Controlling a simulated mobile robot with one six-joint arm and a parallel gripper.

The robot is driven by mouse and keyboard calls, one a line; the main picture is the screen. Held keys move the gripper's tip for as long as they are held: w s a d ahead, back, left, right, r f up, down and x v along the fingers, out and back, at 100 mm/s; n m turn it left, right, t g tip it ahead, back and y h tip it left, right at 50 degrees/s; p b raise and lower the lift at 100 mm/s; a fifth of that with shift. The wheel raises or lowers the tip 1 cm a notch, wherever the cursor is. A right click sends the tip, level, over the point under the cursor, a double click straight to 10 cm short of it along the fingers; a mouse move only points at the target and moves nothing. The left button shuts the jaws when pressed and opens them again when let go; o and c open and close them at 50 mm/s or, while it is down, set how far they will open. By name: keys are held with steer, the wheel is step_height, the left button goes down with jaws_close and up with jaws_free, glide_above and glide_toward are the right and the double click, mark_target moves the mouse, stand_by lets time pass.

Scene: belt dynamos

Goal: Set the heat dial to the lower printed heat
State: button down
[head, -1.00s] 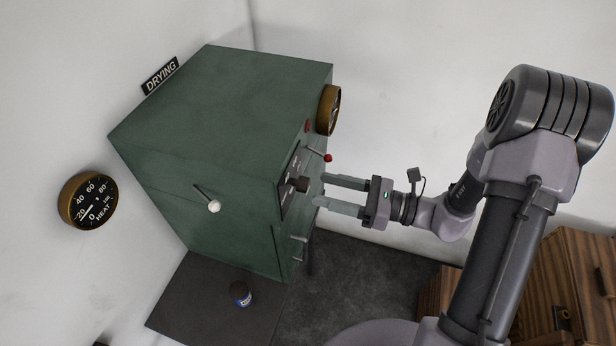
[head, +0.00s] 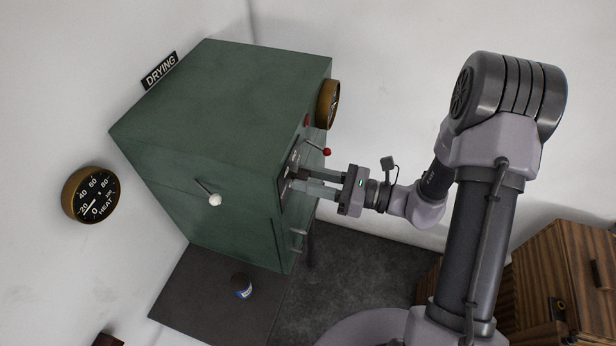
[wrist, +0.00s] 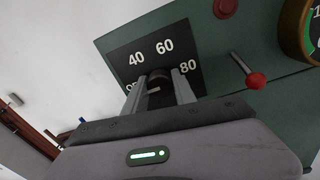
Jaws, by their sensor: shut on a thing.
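The heat dial (wrist: 158,81) is a dark knob with a pale pointer line, set on a black plate (wrist: 190,51) on the front of the green cabinet (head: 225,95). The printed numbers 40, 60 and 80 show around it in the wrist view; another number at lower left is partly hidden. The pointer's exact setting is hard to read. My gripper (wrist: 158,93) has its fingers on either side of the knob and is shut on it. In the head view my gripper (head: 300,180) reaches the cabinet front from the right, and its fingers largely hide the knob.
A red-tipped lever (head: 326,152) and a red button (wrist: 226,8) are close to the plate. A brass gauge (head: 328,104) is on the cabinet front. A white-knobbed lever (head: 214,198) is on its side. A wall HEAT gauge (head: 91,195) hangs left. A small jar (head: 241,285) stands below.

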steer(key=shift+m, duration=0.3)
steer(key=m+p, duration=0.1)
steer(key=m, duration=0.4)
steer(key=shift+r+m, duration=0.1)
steer(key=shift+m, duration=0.2)
steer(key=m+p, duration=0.1)
steer(key=m, duration=0.4)
steer(key=shift+m+p, duration=0.3)
steer(key=shift+p, duration=0.1)
steer(key=c, duration=1)
jaws_free()
